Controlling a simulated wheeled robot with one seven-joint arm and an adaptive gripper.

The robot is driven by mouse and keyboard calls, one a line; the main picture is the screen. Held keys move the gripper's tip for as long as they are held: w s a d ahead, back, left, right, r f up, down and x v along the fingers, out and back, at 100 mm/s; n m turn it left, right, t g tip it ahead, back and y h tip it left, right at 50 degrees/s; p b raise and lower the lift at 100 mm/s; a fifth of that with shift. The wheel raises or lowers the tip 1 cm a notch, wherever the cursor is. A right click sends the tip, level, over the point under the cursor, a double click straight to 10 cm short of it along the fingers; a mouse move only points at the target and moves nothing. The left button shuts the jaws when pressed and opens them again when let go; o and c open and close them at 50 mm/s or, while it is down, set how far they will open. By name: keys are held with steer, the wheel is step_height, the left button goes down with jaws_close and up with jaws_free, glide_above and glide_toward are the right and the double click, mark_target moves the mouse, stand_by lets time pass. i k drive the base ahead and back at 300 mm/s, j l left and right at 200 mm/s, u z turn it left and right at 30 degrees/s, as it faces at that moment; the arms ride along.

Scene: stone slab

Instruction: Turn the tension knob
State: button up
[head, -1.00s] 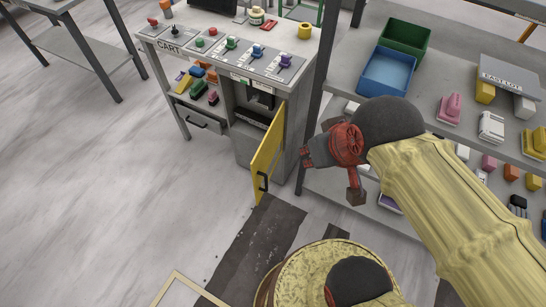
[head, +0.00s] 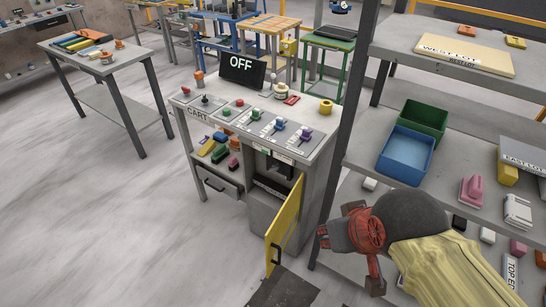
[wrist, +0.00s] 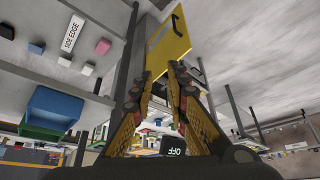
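The control console labelled CART (head: 190,112) stands left of centre in the head view. My gripper (head: 340,245) is right of and in front of the console, near the shelf, apart from the panel. In the wrist view its two fingers (wrist: 160,75) are apart with nothing held between them.
A display reading OFF (head: 242,69) stands behind the panel. The yellow cabinet door (head: 284,228) hangs open below it. A shelf post (head: 350,110) rises between console and shelf, which holds blue (head: 406,152) and green bins (head: 423,118). Floor left of the console is clear.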

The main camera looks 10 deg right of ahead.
mark_target(275, 167)
steer(key=i+l+u, duration=0.7)
steer(key=i+u, duration=0.15)
